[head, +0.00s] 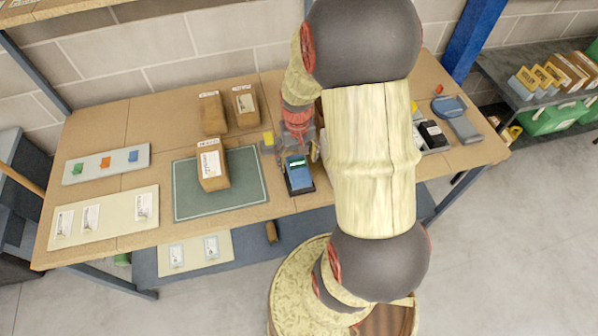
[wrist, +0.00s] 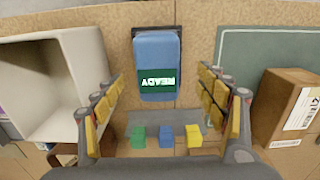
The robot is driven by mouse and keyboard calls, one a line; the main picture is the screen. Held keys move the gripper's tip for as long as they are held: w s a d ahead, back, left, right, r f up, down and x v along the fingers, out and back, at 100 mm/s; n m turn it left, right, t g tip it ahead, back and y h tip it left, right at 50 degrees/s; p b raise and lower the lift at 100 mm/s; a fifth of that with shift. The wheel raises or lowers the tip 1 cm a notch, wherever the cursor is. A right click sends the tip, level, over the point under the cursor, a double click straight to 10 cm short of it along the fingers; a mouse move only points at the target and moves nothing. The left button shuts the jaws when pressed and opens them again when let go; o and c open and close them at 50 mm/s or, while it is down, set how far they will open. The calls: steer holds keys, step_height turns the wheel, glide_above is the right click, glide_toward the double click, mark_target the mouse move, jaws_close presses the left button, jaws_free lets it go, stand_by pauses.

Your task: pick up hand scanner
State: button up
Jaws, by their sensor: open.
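A blue handheld device with a lit green READY screen (head: 299,172), which looks like the hand scanner, lies on a dark base near the table's front edge, right of the green mat. In the wrist view the blue device (wrist: 157,52) lies ahead of the fingers, its text upside down. My gripper (head: 298,142) is just behind the device in the head view. In the wrist view my gripper (wrist: 162,95) is open and empty, its yellow-padded fingers spread wider than the device. I cannot tell its exact height above the device.
The green mat (head: 248,190) bears a cardboard box (head: 211,165); two more boxes stand behind. A pale open bin (wrist: 75,75) is close left of the fingers in the wrist view. A grey strip with green, blue and yellow blocks (wrist: 166,137) lies below. My arm hides part of the table.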

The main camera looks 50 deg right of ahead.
mark_target(299, 167)
steer(key=shift+d+f+b, duration=0.15)
steer(key=shift+f, duration=1.1)
steer(key=shift+d+f+b, duration=0.1)
steer(key=shift+f+b, duration=0.05)
steer(key=shift+f, duration=1.05)
steer(key=shift+f, duration=0.2)
steer(key=c, duration=0.4)
steer(key=c, duration=1.1)
